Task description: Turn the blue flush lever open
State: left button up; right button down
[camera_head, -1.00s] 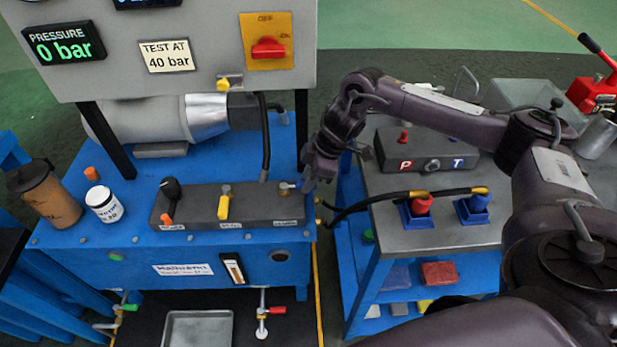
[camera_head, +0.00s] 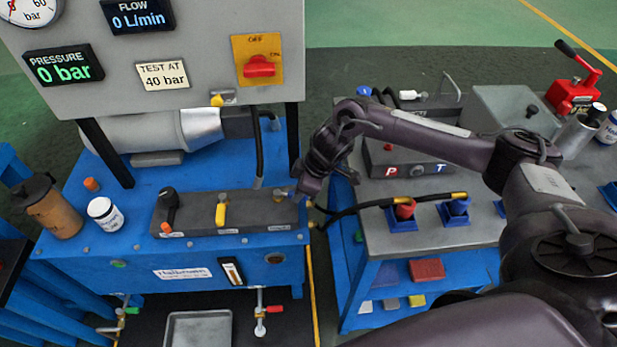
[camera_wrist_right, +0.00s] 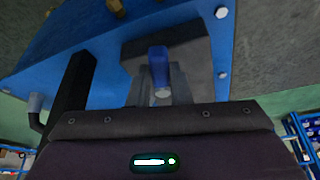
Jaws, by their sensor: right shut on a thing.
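The blue flush lever (camera_wrist_right: 158,64) shows in the right wrist view between the two fingers of my right gripper (camera_wrist_right: 160,86), which is shut on it. In the head view my right gripper (camera_head: 299,191) is at the right end of the dark valve block (camera_head: 257,215). There its fingers and wrist hide most of the lever. How far the lever is turned cannot be told. My left gripper is not in view.
The block also carries a black lever (camera_head: 170,202) and a yellow lever (camera_head: 221,211). A black hose (camera_head: 257,150) hangs just behind my right gripper. A grey-topped cart (camera_head: 420,225) with hose couplings stands to the right. The panel (camera_head: 200,85) rises behind.

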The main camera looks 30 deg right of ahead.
jog(key=a+m+h+p, duration=0.1)
jog(key=m+p, duration=0.2)
jog(key=p, duration=0.1)
jog(key=s+a+m+t+h+p, duration=0.1)
jog(key=a+m+p, duration=0.1)
jog(key=p, duration=0.3)
jog(key=s+a+m+h+p, duration=0.1)
jog(key=m+p, duration=0.3)
jog(key=shift+s+a+r+t+p, duration=0.15)
jog(key=shift+s+r+t+p, duration=0.1)
jog(key=shift+t+p, duration=0.1)
jog(key=a+m+h+p, duration=0.1)
jog(key=m, duration=0.1)
jog(key=shift+a+f+m, duration=0.15)
jog(key=shift+m, duration=0.25)
jog(key=shift+w+a+f+m+h+p, duration=0.15)
jog(key=shift+a+m+h+p, duration=0.3)
jog(key=shift+m, duration=0.55)
jog(key=shift+w+a+m+h, duration=0.15)
jog(key=shift+a+m+h, duration=0.1)
jog(key=shift+m, duration=0.35)
jog(key=c, duration=1.3)
grip_release()
jog(key=shift+r, duration=0.2)
jog(key=v, duration=0.7)
jog(key=shift+r, duration=0.3)
